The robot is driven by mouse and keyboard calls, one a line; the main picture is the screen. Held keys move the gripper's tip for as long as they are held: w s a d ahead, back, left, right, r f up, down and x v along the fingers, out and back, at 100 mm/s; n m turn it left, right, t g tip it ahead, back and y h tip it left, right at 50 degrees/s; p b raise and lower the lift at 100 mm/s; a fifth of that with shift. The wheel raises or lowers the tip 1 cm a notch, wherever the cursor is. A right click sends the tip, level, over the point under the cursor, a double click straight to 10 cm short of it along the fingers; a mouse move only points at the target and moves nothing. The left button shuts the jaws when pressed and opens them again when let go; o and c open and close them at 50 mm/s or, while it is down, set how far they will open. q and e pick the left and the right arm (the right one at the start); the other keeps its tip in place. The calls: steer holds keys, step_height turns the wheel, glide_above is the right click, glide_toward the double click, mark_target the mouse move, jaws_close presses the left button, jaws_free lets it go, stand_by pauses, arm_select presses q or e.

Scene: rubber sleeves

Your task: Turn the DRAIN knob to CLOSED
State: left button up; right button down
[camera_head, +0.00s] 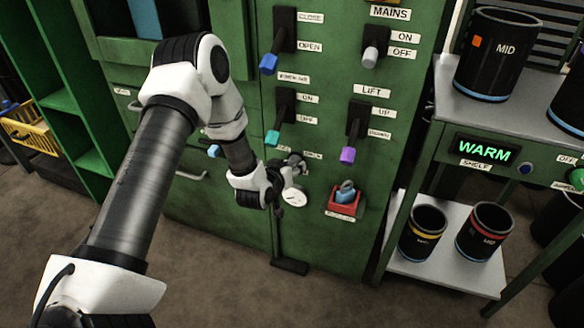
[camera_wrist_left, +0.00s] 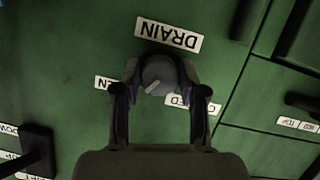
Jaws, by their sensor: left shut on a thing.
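The grey round DRAIN knob (camera_wrist_left: 158,74) sits on the green panel between my left gripper's fingers, as the left wrist view shows. Its pale pointer mark slants toward the lower left of that view. The DRAIN label (camera_wrist_left: 168,36) appears upside down above it. A partly covered label ending in "EN" (camera_wrist_left: 103,83) is at the left, and one ending in "ED" (camera_wrist_left: 205,106) at the right. My left gripper (camera_head: 294,168) is shut on the knob; in the head view it hides most of it. My right gripper is in neither view.
Several levers surround the spot: a teal-tipped one (camera_head: 272,137), a purple-tipped LIFT lever (camera_head: 348,154), a blue-tipped one (camera_head: 268,63) and the MAINS lever (camera_head: 371,54). A red holder (camera_head: 343,205) is at the right. A shelf with sleeves (camera_head: 423,231) stands farther right.

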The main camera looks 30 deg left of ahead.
arm_select(q)
steer(key=shift+a+f+n+t+h+b, duration=0.1)
steer(key=shift+n+t+h+b, duration=0.65)
steer(key=shift+n+b, duration=1.15)
steer(key=shift+n+t+h+b, duration=0.75)
steer(key=shift+n+b, duration=1)
steer(key=shift+n, duration=0.3)
steer(key=shift+a+f+n+t+h+b, duration=0.1)
steer(key=shift+n+t+h+b, duration=0.65)
steer(key=shift+n+b, duration=1.15)
steer(key=shift+r, duration=0.1)
steer(key=o, duration=1.1)
steer(key=shift+o, duration=0.2)
steer(key=shift+s, duration=0.1)
